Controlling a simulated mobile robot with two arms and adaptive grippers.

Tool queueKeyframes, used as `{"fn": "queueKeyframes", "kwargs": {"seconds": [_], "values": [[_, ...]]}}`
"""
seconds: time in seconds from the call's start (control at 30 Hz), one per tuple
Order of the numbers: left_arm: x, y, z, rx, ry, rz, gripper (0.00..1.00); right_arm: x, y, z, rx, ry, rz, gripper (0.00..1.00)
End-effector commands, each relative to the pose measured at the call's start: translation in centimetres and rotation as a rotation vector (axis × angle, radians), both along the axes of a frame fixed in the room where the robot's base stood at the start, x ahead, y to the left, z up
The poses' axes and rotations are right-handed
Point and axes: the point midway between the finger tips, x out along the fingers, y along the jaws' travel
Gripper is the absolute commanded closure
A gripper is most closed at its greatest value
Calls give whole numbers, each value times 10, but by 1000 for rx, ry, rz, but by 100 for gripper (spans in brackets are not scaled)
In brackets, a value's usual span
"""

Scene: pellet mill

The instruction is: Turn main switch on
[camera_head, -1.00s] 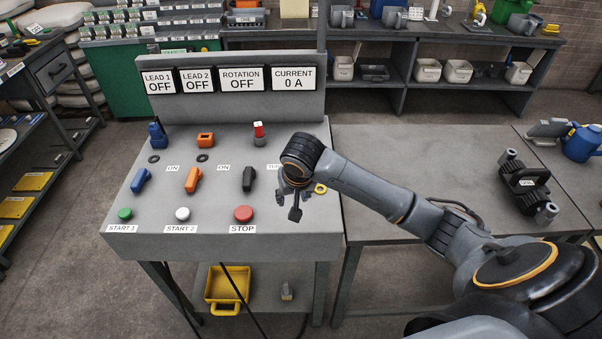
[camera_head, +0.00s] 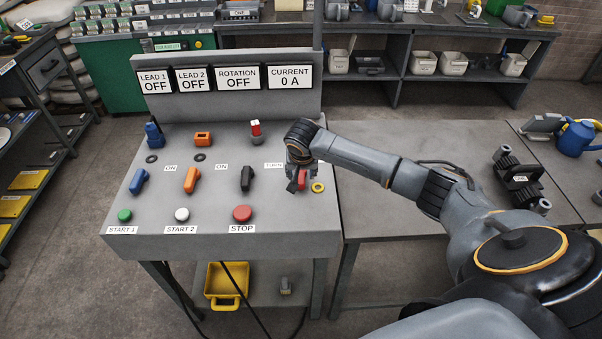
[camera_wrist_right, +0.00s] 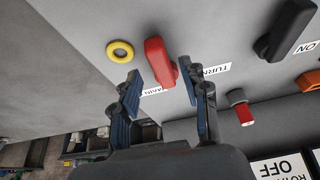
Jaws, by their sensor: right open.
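The main switch is a red lever knob (camera_head: 302,180) at the right end of the sloped grey panel, and it also shows in the right wrist view (camera_wrist_right: 157,61). Labels reading "TURN" and partly hidden "MAIN" are beside it. My right gripper (camera_head: 296,179) is over the knob in the head view and hides part of it. In the wrist view my open right gripper (camera_wrist_right: 160,74) has one finger on each side of the knob's near end. I cannot tell whether they touch. My left gripper is not in view.
A yellow ring (camera_head: 317,187) lies right of the red knob. A black knob (camera_head: 247,178) and red STOP button (camera_head: 242,213) are to its left. Displays above read OFF and 0 A. A grey table (camera_head: 400,210) stands right of the panel.

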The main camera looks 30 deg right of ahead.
Motion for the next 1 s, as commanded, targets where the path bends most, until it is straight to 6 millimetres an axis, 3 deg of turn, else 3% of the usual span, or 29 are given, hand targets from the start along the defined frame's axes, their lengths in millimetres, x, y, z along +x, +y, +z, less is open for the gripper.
{"fn": "queueKeyframes", "kwargs": {"seconds": [0.2, 0.53, 0.77, 1.0], "values": [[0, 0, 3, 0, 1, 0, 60, 7, -4, -20, 1, 1, -1, 55], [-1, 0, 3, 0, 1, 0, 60, 9, -5, -24, 0, -1, 0, 55], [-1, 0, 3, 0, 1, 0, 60, 9, -5, -23, 0, -1, 0, 100], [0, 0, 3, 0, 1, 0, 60, 9, -5, -23, 0, -1, 1, 100]]}}
